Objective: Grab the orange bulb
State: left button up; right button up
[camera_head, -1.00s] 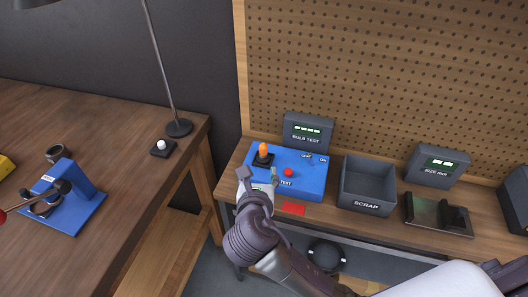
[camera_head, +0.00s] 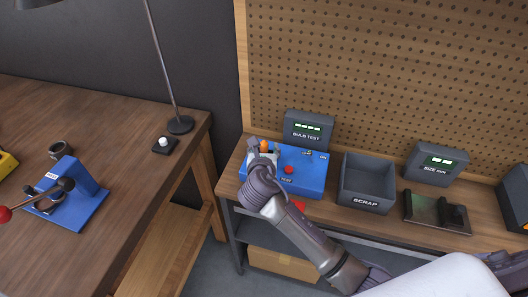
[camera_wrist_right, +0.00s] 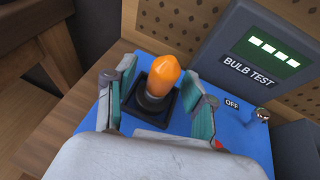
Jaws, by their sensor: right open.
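The orange bulb (camera_wrist_right: 163,76) stands upright in a black square socket (camera_wrist_right: 150,108) on the blue bulb test box (camera_head: 305,170). In the head view only the top of the bulb (camera_head: 264,145) shows above my right gripper. My right gripper (camera_wrist_right: 160,92) is open, with one finger on each side of the bulb in the right wrist view. I cannot tell whether either finger touches it. In the head view my right gripper (camera_head: 264,155) is at the left end of the blue box. My left gripper is not in view.
The bulb test display (camera_head: 308,127) stands behind the box, and a red button (camera_head: 289,170) is on its top. A grey scrap bin (camera_head: 366,183) and a size gauge display (camera_head: 436,163) are to the right. A pegboard (camera_head: 390,70) rises behind the bench.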

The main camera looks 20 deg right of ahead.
grip_shut()
jog(key=shift+r, duration=0.1)
dwell(0.3)
